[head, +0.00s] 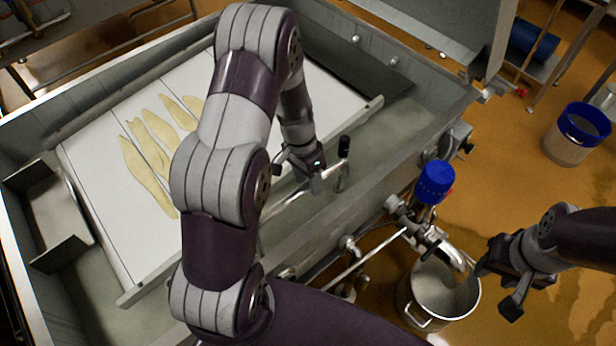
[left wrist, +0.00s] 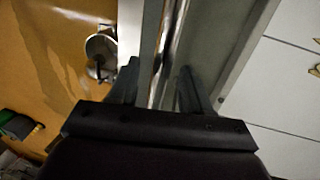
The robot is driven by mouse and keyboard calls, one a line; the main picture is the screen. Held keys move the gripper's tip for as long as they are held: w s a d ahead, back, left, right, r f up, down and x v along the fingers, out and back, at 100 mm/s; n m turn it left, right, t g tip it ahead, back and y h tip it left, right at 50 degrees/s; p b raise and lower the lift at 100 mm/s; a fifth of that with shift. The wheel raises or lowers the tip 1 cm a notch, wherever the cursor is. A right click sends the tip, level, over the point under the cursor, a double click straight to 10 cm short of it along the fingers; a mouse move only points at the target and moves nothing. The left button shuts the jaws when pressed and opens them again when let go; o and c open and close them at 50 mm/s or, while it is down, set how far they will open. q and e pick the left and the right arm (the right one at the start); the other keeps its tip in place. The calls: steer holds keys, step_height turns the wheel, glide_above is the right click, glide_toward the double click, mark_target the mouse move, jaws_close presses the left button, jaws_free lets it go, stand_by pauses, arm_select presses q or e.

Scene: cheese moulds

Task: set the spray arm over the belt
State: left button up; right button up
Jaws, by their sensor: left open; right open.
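The spray arm looks to be the shiny metal tube (head: 328,171) lying along the near side of the vat, with a black upright grip (head: 344,147) at its right end. The white belt (head: 100,200) lies in the vat beyond it, with several pale yellow strips on it. My left gripper (head: 302,172) is open, close to the tube; I cannot tell whether they touch. In the left wrist view, its spread fingers (left wrist: 157,92) straddle the line of a shiny bar (left wrist: 167,40). My right gripper (head: 497,286) is open and empty beside the steel pot.
The vat's near wall (head: 370,215) runs below the tube. A blue-capped valve (head: 435,182) and pipes stand outside it. The steel pot (head: 440,290) stands on the wet orange floor. A blue-rimmed bucket (head: 572,150) is at the right. My left arm hides part of the belt.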

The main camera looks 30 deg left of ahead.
arm_select(q)
steer(key=shift+d, duration=0.15)
steer(key=shift+w+a+f, duration=0.1)
steer(key=shift+a, duration=0.1)
steer(key=c, duration=0.4)
jaws_close()
steer(key=a+n+t, duration=0.2)
steer(key=a+n, duration=0.7)
steer(key=a, duration=0.4)
steer(key=s+a+n+y, duration=0.1)
steer(key=s+a+n, duration=0.8)
steer(key=s, duration=0.1)
steer(key=shift+a+t+b, duration=0.2)
steer(key=shift+t+b, duration=0.1)
steer(key=shift+t, duration=0.1)
